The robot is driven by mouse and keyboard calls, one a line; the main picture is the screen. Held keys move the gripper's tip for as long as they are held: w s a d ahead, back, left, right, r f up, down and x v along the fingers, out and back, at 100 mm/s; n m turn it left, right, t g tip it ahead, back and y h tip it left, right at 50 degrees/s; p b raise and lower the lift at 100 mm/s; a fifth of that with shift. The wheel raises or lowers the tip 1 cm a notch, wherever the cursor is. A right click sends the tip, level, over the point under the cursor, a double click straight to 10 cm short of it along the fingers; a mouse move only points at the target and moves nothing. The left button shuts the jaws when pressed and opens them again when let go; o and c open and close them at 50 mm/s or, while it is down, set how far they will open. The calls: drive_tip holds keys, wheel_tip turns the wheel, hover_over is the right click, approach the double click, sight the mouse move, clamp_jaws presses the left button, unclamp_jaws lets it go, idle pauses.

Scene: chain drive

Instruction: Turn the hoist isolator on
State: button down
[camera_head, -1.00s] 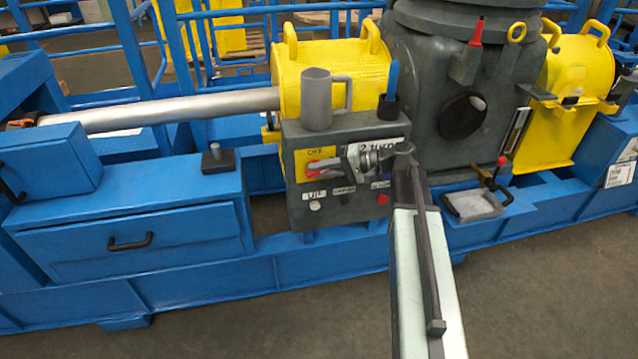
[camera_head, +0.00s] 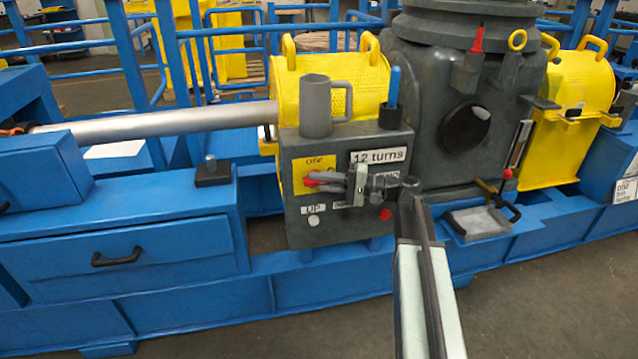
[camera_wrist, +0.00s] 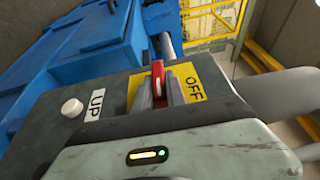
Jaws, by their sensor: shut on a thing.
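The hoist isolator's red handle (camera_head: 318,179) is on the front of a dark grey control box (camera_head: 335,222), over a yellow plate (camera_head: 301,173) lettered OFF. In the wrist view the red handle (camera_wrist: 157,72) stands up between my gripper's two grey fingers, beside the OFF lettering (camera_wrist: 193,84). My gripper (camera_head: 325,183) reaches the box from the right and is shut on the handle. The fingers hide the handle's lower part and part of the plate.
A grey mug (camera_head: 317,108) and a dark cup with a blue tool (camera_head: 391,95) stand on the box. A "12 turns" label (camera_head: 378,156), an UP button (camera_head: 313,221) and a red button (camera_head: 386,214) are close to my gripper. A blue drawer (camera_head: 125,258) is at left.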

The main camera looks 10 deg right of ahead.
drive_tip(key=shift+s, duration=0.1)
drive_tip(key=c, duration=1.4)
unclamp_jaws()
drive_tip(key=shift+o, duration=0.2)
drive_tip(key=v, duration=0.7)
drive_tip(key=shift+d, duration=0.35)
drive_tip(key=shift+s, duration=0.15)
